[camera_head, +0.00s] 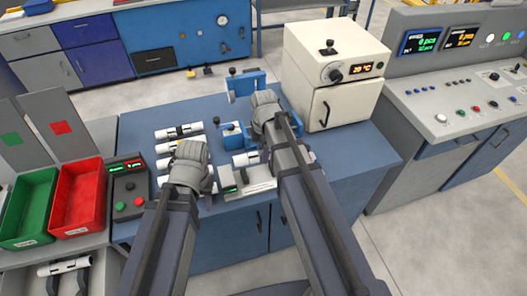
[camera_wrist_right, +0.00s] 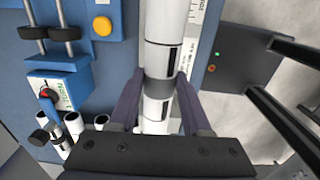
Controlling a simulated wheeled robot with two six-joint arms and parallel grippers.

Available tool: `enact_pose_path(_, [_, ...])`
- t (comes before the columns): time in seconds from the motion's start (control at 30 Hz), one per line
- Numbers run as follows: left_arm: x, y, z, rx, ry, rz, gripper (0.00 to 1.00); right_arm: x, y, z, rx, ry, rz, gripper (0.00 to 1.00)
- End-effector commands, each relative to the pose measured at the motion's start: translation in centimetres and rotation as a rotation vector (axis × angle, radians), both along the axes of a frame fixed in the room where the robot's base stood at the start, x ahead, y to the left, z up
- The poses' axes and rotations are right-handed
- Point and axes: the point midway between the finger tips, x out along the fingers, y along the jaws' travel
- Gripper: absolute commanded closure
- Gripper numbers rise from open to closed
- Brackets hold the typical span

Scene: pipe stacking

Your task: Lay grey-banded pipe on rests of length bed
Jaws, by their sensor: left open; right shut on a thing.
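My right gripper (camera_wrist_right: 158,92) is shut on a white pipe (camera_wrist_right: 165,57) with a grey band and dark marks. The pipe runs upward out of the right wrist view. A ruled white strip (camera_wrist_right: 198,10), seemingly part of the length bed, shows beside the pipe's far end. Whether the pipe touches any rest cannot be told. In the head view my right gripper (camera_head: 265,104) is over the blue fixtures at the table's back, and its arm hides the pipe. My left gripper (camera_head: 191,156) is open, above the right ends of several banded pipes (camera_head: 180,132) lying in a row.
A blue fixture (camera_wrist_right: 101,52) with black clamps and a yellow button stands left of the held pipe. A cream oven-like box (camera_head: 333,65) stands right of my right arm. Green (camera_head: 30,207) and red (camera_head: 79,198) bins and a button box (camera_head: 128,187) are at left.

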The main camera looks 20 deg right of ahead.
Motion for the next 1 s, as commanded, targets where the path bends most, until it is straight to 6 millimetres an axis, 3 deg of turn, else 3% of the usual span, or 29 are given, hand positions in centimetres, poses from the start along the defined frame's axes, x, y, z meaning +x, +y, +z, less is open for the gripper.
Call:
enact_pose_path(0.1, [0.0, 0.0, -1.7, 0.000, 0.000, 0.000, 0.55, 0.0, 0.0, -1.7, 0.000, 0.000, 0.000, 1.00])
enact_pose_path(0.6, [0.0, 0.0, -6.2, 0.000, 0.000, 0.000, 0.55, 0.0, 0.0, -6.2, 0.000, 0.000, 0.000, 1.00])
enact_pose_path(1.0, [0.0, 0.0, -6.6, 0.000, 0.000, 0.000, 0.55, 0.0, 0.0, -6.6, 0.000, 0.000, 0.000, 1.00])
